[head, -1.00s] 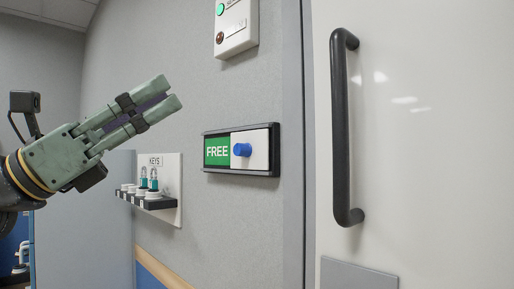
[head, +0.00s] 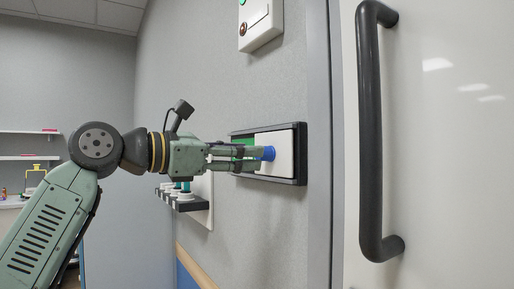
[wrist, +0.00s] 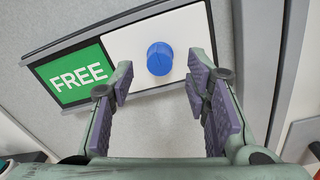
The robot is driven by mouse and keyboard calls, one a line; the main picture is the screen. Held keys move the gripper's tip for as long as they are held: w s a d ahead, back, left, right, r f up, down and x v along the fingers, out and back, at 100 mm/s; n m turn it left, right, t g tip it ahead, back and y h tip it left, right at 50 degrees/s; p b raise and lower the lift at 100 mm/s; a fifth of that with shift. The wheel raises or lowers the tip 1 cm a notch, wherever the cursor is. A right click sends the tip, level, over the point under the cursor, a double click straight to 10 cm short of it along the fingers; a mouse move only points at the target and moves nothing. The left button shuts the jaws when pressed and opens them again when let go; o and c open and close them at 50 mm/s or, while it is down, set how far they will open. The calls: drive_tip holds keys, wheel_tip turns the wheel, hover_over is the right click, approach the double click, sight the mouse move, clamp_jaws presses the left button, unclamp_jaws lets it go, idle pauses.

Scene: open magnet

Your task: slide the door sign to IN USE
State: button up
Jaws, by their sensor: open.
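The door sign (head: 301,150) is a dark-framed panel on the grey wall, left of the door. In the wrist view, its green FREE field (wrist: 75,78) shows at the left and a white sliding cover (wrist: 190,28) fills the right. A round blue knob (wrist: 159,59) sticks out of the cover; it also shows in the head view (head: 268,153). My gripper (head: 262,153) is at the sign and hides part of the green field. In the wrist view, my gripper (wrist: 158,78) is open, with a finger on each side of the knob and gaps between.
The white door with a long dark handle (head: 371,130) is at the right. A control box (head: 262,25) is on the wall above the sign. A shelf (head: 30,131) stands far left.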

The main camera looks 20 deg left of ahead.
sight(266, 154)
drive_tip(key=x, duration=0.3)
drive_tip(key=shift+w+d+p, duration=0.25)
drive_tip(key=shift+p, duration=0.05)
drive_tip(key=shift+c, duration=0.5)
clamp_jaws()
